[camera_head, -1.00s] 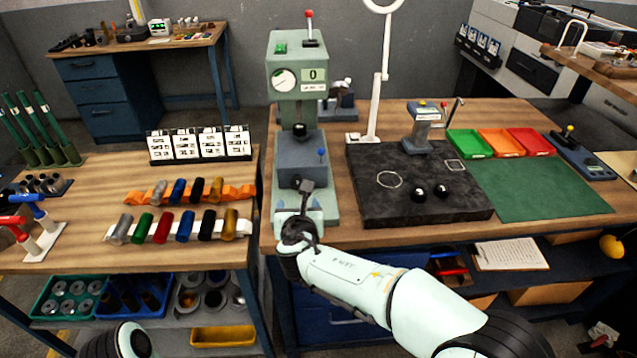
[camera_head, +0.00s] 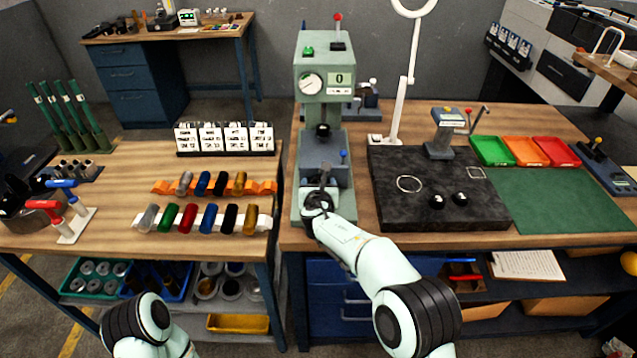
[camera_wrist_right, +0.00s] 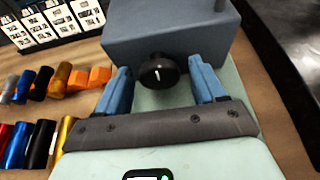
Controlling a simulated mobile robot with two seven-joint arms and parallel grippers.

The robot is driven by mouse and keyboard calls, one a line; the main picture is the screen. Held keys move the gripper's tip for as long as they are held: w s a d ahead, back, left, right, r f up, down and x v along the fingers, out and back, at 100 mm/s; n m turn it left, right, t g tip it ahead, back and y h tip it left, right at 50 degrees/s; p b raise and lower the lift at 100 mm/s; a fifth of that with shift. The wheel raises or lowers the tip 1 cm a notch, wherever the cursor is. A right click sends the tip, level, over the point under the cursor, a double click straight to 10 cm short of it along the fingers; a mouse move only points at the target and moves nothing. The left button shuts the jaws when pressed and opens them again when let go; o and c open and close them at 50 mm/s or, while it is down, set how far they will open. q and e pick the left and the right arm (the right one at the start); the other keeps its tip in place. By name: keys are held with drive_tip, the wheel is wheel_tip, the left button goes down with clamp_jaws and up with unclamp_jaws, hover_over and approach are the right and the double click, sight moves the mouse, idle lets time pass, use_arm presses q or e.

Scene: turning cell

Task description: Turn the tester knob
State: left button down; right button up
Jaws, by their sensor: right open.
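The tester (camera_head: 324,75) is a pale green column machine with a round dial and a display reading 0. A blue-grey block (camera_head: 336,155) sits low on it, and also shows in the right wrist view (camera_wrist_right: 175,30). The black tester knob (camera_wrist_right: 158,70), with a white mark, sticks out of the block's front. My right gripper (camera_wrist_right: 162,75) is open, its two blue fingers on either side of the knob with gaps visible. In the head view the right gripper (camera_head: 324,178) is in front of the block and the knob cannot be made out. My left gripper is out of view.
Coloured cylinders in a white rack (camera_head: 195,222) lie on the left bench. A white lamp post (camera_head: 400,105) stands behind.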

drive_tip(key=c, duration=1)
drive_tip(key=shift+f+m+b, duration=0.1)
drive_tip(key=shift+m+b, duration=0.2)
drive_tip(key=shift+b, duration=0.4)
drive_tip(key=m+y+b, duration=0.2)
drive_tip(key=b, duration=0.3)
drive_tip(key=shift+d+m, duration=0.1)
drive_tip(key=shift+m, duration=0.3)
drive_tip(key=shift+y+b, duration=0.3)
drive_tip(key=shift+b, duration=0.15)
use_arm(q)
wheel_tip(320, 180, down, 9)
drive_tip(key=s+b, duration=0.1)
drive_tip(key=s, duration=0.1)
drive_tip(key=shift+b, duration=0.3)
use_arm(e)
drive_tip(key=shift+m+y, duration=0.3)
drive_tip(key=shift+m, duration=0.4)
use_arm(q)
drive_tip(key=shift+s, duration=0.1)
use_arm(e)
drive_tip(key=o, duration=1)
drive_tip(key=shift+s, duration=0.15)
